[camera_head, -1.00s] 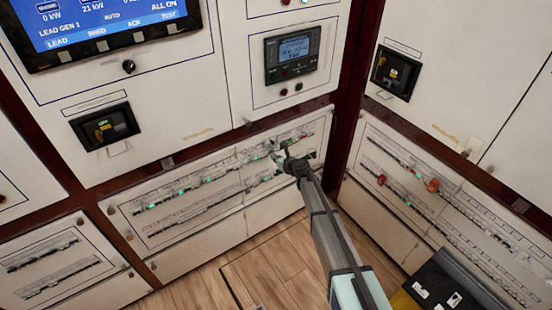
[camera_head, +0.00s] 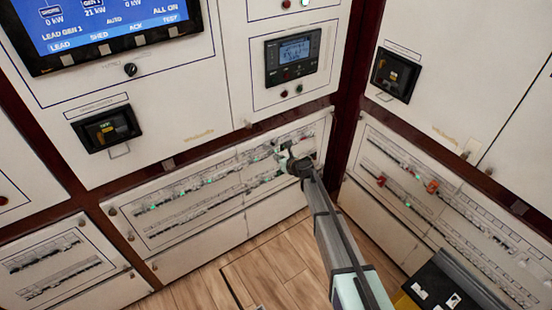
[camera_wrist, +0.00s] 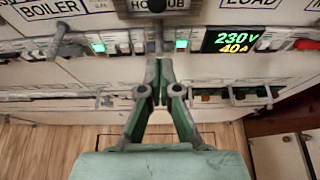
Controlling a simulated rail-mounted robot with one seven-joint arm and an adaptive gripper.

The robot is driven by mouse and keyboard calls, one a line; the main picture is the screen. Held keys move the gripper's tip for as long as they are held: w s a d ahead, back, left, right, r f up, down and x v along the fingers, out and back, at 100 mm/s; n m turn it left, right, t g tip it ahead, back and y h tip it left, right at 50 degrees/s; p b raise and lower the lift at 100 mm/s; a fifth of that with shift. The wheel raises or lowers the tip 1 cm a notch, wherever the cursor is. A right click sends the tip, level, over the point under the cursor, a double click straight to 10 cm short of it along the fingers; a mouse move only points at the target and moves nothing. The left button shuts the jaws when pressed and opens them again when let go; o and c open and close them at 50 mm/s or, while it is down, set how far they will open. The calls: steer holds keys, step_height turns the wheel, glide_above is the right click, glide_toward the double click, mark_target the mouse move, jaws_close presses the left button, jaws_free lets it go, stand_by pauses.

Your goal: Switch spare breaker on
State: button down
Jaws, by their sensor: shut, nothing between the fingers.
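The breaker panel (camera_head: 208,205) low on the wall holds two rows of small breakers with some green lights. My gripper (camera_head: 284,150) is at the right part of its upper row. In the wrist view my gripper (camera_wrist: 158,62) is shut and empty, its fingertips at the upper row below a partly hidden label that seems to read HOT TUB (camera_wrist: 158,5). Green lights (camera_wrist: 181,44) show on both sides of the fingers. I cannot tell whether the fingertips touch a lever. No label reading spare is legible, so I cannot tell which breaker is the spare one.
A BOILER label (camera_wrist: 53,16) is at the left and a green and yellow display (camera_wrist: 236,42) reads 230 V and 40 A. The lower breaker row (camera_wrist: 232,97) runs beneath my fingers. Another breaker panel (camera_head: 440,205) stands at the right. Wooden floor (camera_head: 270,270) is open below.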

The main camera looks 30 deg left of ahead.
steer(key=v, duration=0.9)
steer(key=shift+s+d, duration=0.2)
steer(key=shift+d, duration=0.15)
steer(key=s+d+f+n+g+h, duration=0.35)
steer(key=s+d+f+n, duration=0.45)
steer(key=s+d+n, duration=0.3)
steer(key=s+d+f+n+g+h, duration=0.35)
steer(key=s+d+f+n, duration=0.55)
steer(key=s+d, duration=0.35)
steer(key=s+d+f+n+g+h, duration=0.1)
steer(key=s+d+f+g+h, duration=0.1)
steer(key=s+d, duration=1.3)
steer(key=s+d+f+n+g+h+b, duration=0.1)
steer(key=s+d+f+n+g+h, duration=0.1)
steer(key=s+d, duration=1.3)
steer(key=shift+s+f+n+g+h, duration=0.3)
steer(key=shift+s+f+g, duration=0.25)
steer(key=shift+f+g, duration=0.35)
